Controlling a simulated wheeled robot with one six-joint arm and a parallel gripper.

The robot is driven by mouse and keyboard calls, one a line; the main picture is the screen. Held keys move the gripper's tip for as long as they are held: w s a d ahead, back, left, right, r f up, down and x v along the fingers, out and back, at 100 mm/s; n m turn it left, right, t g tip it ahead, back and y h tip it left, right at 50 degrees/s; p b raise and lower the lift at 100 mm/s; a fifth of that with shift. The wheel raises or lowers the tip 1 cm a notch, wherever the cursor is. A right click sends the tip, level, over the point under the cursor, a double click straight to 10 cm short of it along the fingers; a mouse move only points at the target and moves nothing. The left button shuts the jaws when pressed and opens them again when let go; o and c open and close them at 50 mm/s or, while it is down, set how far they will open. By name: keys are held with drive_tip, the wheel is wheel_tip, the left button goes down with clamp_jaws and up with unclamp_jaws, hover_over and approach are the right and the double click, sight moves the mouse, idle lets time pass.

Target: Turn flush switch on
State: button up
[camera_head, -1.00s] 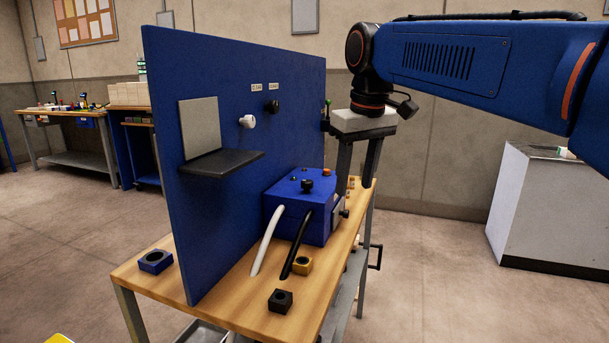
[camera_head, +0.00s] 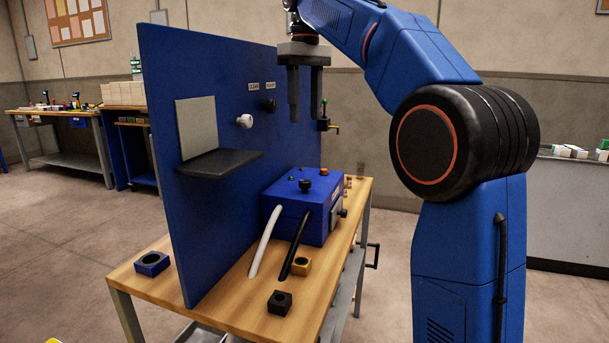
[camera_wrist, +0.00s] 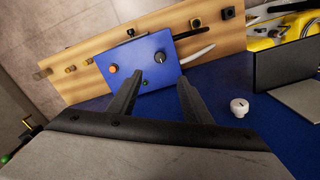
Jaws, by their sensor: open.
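A blue box (camera_head: 292,224) stands on the wooden bench; it also shows in the wrist view (camera_wrist: 138,62). On its top are a black knob (camera_head: 305,186) and an orange button (camera_head: 324,171), also visible in the wrist view as the knob (camera_wrist: 161,58) and the button (camera_wrist: 112,69). Small dark controls are there too. I cannot read which control is the flush switch. My gripper (camera_head: 305,108) is open and empty, fingers pointing down, above the box and beside the blue panel. In the wrist view its fingers (camera_wrist: 160,78) overlap the box's near edge.
White and black hoses (camera_head: 294,247) run from the box to the bench (camera_head: 210,313). Small socket blocks (camera_head: 280,302) sit in front.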

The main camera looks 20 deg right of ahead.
sight(305, 180)
wheel_tip(305, 180, down, 17)
idle(0.6)
drive_tip(key=c, duration=1.1)
drive_tip(key=shift+o, duration=0.2)
